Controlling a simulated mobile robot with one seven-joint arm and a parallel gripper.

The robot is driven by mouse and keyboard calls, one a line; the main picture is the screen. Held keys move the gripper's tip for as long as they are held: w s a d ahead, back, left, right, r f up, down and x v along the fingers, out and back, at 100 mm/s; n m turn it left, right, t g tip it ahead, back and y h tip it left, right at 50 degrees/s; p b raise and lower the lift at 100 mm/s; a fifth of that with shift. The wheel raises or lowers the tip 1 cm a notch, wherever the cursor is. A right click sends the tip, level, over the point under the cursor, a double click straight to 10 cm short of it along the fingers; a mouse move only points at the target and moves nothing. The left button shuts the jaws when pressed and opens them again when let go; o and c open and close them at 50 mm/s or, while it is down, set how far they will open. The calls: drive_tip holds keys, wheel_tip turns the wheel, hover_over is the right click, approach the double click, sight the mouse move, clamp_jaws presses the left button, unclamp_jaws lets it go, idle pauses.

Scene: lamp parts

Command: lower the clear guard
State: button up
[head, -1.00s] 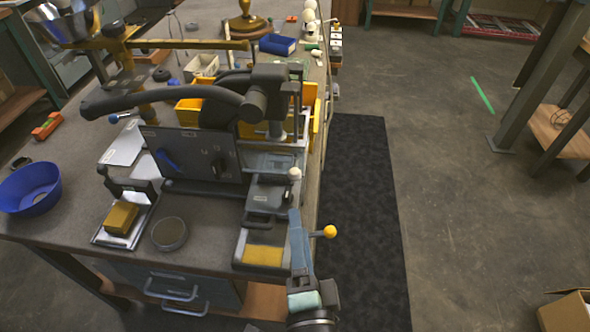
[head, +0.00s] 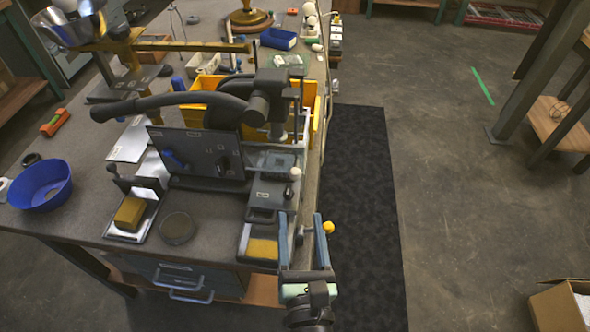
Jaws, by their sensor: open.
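A pale see-through panel (head: 270,158), which looks like the clear guard, sits by the dark bench press (head: 268,98). I cannot tell how it is hinged. A yellow ball knob (head: 328,227) sticks out past the table's right edge. My gripper (head: 300,217) is open at that edge, its two blue-grey fingers pointing away from me. The knob shows just right of the right finger, and a short dark rod shows between the fingers. I cannot tell whether they touch. The gripper holds nothing visible.
A dark upright plate (head: 198,152) stands left of the press. A yellow block (head: 130,212), a round dish (head: 178,228) and a blue bowl (head: 40,185) are on the table's near left. Yellow bins (head: 222,84) stand behind. The floor mat (head: 360,200) at right is clear.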

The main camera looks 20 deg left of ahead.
sight(295, 174)
drive_tip(key=p+x, duration=0.1)
drive_tip(key=x, duration=1.1)
clamp_jaws()
idle(1.1)
